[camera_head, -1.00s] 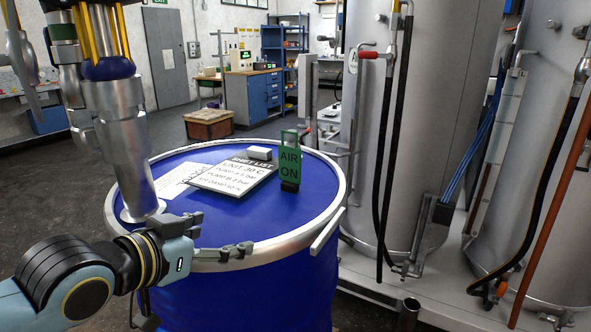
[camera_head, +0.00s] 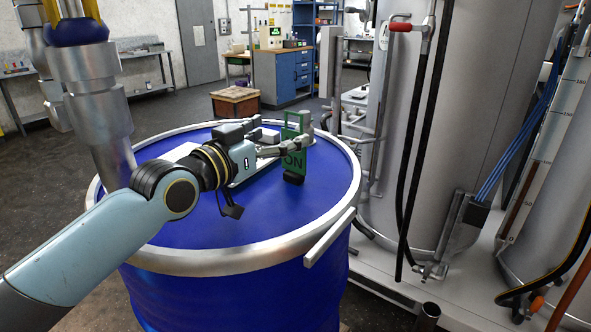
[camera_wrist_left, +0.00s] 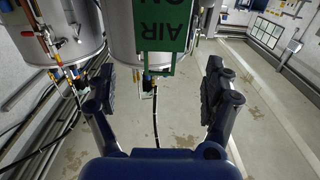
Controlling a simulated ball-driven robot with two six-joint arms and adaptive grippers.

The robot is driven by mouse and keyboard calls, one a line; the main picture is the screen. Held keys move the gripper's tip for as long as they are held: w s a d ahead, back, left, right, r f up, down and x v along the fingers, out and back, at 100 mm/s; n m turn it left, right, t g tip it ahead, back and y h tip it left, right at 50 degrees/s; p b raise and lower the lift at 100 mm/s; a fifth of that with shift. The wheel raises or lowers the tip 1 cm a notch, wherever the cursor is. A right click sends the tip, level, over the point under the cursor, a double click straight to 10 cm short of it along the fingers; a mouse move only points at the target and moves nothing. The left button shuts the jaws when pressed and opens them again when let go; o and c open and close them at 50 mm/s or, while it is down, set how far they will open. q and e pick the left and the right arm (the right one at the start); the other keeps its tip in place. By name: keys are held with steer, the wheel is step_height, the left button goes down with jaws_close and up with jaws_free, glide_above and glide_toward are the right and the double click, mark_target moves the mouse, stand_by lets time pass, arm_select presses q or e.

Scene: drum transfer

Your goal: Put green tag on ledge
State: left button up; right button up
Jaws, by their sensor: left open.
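The green tag (camera_head: 294,161) stands upright in a small dark foot on the blue drum lid, toward the back right. Its lower lettering "ON" shows; my gripper covers part of its upper half in the head view. In the left wrist view the tag (camera_wrist_left: 162,28) appears upside down at the top, ahead of the fingers. My left gripper (camera_head: 283,134) is open beside the tag's upper part. In the wrist view its two fingers (camera_wrist_left: 160,86) stand wide apart with nothing between them. A narrow pale metal ledge (camera_head: 330,237) sits at the drum's front right rim. My right gripper is out of view.
The blue drum (camera_head: 240,290) has a raised metal rim. The sheet list plate and a small white block (camera_head: 264,136) lie behind my left arm, mostly hidden. Large grey tanks (camera_head: 480,110) with hoses stand to the right. The front of the lid is clear.

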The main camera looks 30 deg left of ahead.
mark_target(293, 132)
arm_select(q)
steer(key=w, duration=0.3)
steer(key=w+f+b, duration=0.1)
steer(key=w, duration=0.1)
steer(key=shift+w+d, duration=0.35)
steer(key=shift+d, duration=0.05)
steer(key=shift+s, duration=0.1)
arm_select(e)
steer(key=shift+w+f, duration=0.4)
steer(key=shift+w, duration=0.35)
arm_select(q)
steer(key=shift+r, duration=0.1)
steer(key=shift+c, duration=0.8)
steer(key=c, duration=1.5)
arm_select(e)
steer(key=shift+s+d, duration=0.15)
arm_select(q)
steer(key=shift+c, duration=0.4)
